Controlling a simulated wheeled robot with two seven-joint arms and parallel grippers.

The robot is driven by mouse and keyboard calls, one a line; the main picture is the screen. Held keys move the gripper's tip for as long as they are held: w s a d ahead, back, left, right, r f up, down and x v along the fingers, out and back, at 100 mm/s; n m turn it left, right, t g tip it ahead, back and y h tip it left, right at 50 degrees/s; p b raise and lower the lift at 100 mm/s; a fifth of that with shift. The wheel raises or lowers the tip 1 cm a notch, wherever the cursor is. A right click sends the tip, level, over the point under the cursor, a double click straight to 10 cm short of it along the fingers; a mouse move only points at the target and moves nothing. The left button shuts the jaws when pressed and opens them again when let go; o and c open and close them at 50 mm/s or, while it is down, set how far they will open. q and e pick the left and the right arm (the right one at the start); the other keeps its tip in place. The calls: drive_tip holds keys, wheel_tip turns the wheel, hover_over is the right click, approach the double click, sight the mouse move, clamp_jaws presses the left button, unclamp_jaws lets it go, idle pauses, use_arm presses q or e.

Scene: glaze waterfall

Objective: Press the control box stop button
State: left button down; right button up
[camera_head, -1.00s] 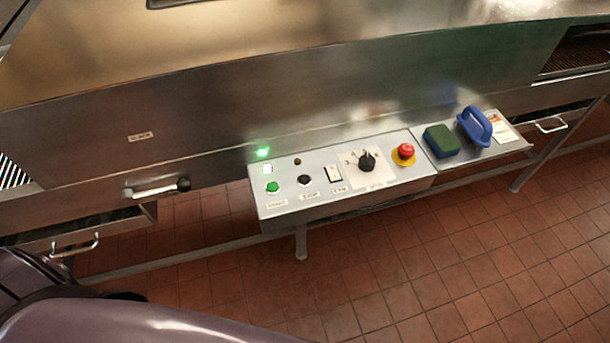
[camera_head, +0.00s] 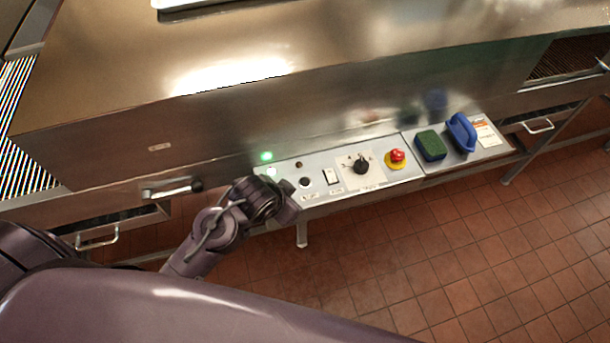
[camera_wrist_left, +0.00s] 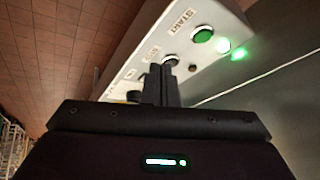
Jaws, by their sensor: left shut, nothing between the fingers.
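The control box (camera_head: 345,176) is a grey sloped panel in the head view. Its black round stop button (camera_head: 305,183) is left of the white rocker switch. My left gripper (camera_head: 292,203) is at the panel's left end, just left of and below the stop button, and covers the green start button there. In the left wrist view the gripper's fingers (camera_wrist_left: 160,85) are shut and empty. A dark round shape, apparently the stop button (camera_wrist_left: 170,60), shows just past the fingertips, partly hidden. I cannot tell if they touch. The green start button (camera_wrist_left: 202,34) lies beyond, beside its START label.
The panel also carries a black rotary knob (camera_head: 361,166) and a red emergency button (camera_head: 396,156) on yellow. A green sponge (camera_head: 430,145) and a blue-handled tool (camera_head: 461,132) lie on the shelf at right. A metal machine wall (camera_head: 340,120) rises behind.

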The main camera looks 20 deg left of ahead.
use_arm(q)
drive_tip(key=w+d+r+m+t+h, duration=0.2)
drive_tip(key=w+d+r+m+h, duration=0.25)
drive_tip(key=w+m, duration=0.4)
drive_tip(key=a+m, duration=0.1)
drive_tip(key=w+a+m+g+h, duration=0.1)
drive_tip(key=a+m, duration=0.1)
drive_tip(key=w+a+m+g+p, duration=0.1)
drive_tip(key=m, duration=0.1)
drive_tip(key=shift+w+a+f+h, duration=0.1)
drive_tip(key=shift+a+f+h, duration=0.15)
drive_tip(key=shift+a, duration=0.1)
drive_tip(key=shift+f, duration=0.15)
drive_tip(key=b, duration=0.7)
hover_over(301, 182)
wheel_tip(301, 182, down, 8)
drive_tip(key=shift+r, duration=0.15)
drive_tip(key=shift+f+b, duration=0.45)
idle(0.3)
